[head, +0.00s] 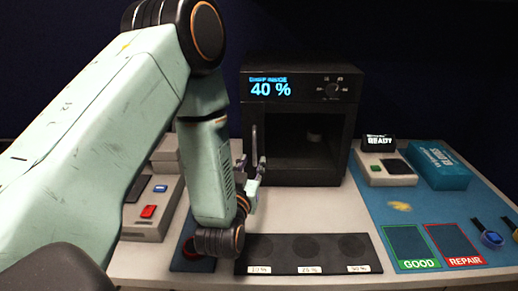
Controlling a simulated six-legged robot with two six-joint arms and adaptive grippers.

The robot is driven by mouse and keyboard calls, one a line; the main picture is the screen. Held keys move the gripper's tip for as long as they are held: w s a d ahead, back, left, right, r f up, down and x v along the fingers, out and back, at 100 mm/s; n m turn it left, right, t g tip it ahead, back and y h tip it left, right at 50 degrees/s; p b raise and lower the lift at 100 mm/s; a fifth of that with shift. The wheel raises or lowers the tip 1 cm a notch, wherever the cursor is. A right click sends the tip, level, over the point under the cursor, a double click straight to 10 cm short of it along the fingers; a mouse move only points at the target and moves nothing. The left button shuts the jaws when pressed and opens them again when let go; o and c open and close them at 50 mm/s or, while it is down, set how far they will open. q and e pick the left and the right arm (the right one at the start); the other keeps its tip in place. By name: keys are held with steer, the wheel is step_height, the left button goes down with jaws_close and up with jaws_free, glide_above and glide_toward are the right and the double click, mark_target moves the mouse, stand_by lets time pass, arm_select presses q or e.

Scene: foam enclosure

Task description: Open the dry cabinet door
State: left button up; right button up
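The dry cabinet (357,125) is a black box at the back centre with a lit display reading 40 % and a knob at its top right. I cannot tell whether a clear door covers the front. A thin vertical handle (254,140) stands at the front's left side. My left gripper (251,168) is just in front of and below this handle, with its fingers apart and nothing visible between them. Contact with the handle cannot be made out. My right gripper is out of view.
A black strip with labelled round spots (308,267) lies in front. A grey device with red and blue buttons (152,209) stands left. On the right are a blue mat with GOOD (408,241) and REPAIR (457,240) areas, a READY device (384,168) and a teal box (437,165).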

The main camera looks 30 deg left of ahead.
mark_target(254, 152)
arm_select(q)
steer(key=x, duration=0.6)
steer(key=shift+a+p, duration=0.25)
steer(key=shift+p, duration=0.05)
steer(key=shift+w, duration=0.25)
steer(key=shift+s+r, duration=0.3)
steer(key=shift+s, duration=0.2)
steer(key=shift+w+a+f, duration=0.1)
steer(key=shift+w+a, duration=0.05)
steer(key=shift+c, duration=1.3)
steer(key=shift+w+f, duration=0.15)
steer(key=shift+w, duration=0.2)
steer(key=c, duration=0.3)
jaws_close()
steer(key=shift+s, duration=0.25)
